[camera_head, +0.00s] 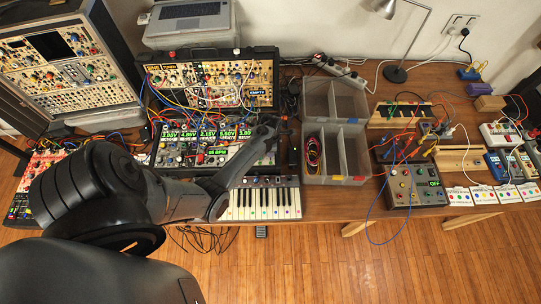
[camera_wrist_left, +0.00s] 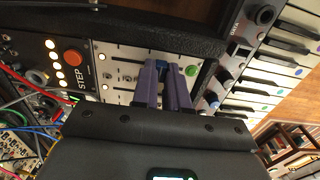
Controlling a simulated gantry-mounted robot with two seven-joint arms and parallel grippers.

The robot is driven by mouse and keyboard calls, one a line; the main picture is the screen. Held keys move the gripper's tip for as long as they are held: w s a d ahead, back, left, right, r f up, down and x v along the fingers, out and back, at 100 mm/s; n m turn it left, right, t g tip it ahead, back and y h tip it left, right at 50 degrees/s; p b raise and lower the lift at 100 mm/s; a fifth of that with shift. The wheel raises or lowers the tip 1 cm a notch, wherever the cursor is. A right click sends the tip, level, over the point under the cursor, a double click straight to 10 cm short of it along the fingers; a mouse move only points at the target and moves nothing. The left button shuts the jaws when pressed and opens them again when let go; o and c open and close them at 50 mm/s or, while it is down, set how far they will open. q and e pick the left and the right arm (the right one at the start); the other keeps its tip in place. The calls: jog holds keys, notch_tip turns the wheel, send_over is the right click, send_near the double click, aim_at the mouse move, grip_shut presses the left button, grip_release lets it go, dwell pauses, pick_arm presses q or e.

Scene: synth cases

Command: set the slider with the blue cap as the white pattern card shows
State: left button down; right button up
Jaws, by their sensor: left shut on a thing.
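The slider's blue cap (camera_wrist_left: 161,64) shows between the purple fingertips of my left gripper (camera_wrist_left: 164,72) in the left wrist view. The gripper is shut on it, and the fingers hide part of the cap. The cap belongs to a pale slider panel (camera_wrist_left: 119,62) with several slots. A green round cap or button (camera_wrist_left: 191,70) is just right of the fingers. In the head view my left gripper (camera_head: 271,128) reaches over the right end of the synth case, and the blue cap cannot be made out. White cards (camera_head: 456,194) stand at the right front; their patterns are too small to read.
A red STEP button (camera_wrist_left: 73,57) and patch cables lie left of the panel. A keyboard (camera_head: 262,203) is in front of the case. A clear divided box (camera_head: 361,150) stands to the right. A grey control box (camera_head: 414,188) with cables is farther right.

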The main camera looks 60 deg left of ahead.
pick_arm(q)
jog(key=a, duration=0.1)
jog(key=w+a+b, duration=0.1)
jog(key=a, duration=0.1)
jog(key=w+a, duration=0.1)
jog(key=shift+w+a+f+b, duration=0.1)
jog(key=shift+w+a+b, duration=0.1)
jog(key=shift+a+b, duration=0.15)
jog(key=c, duration=1.1)
grip_release()
jog(key=shift+a, duration=0.1)
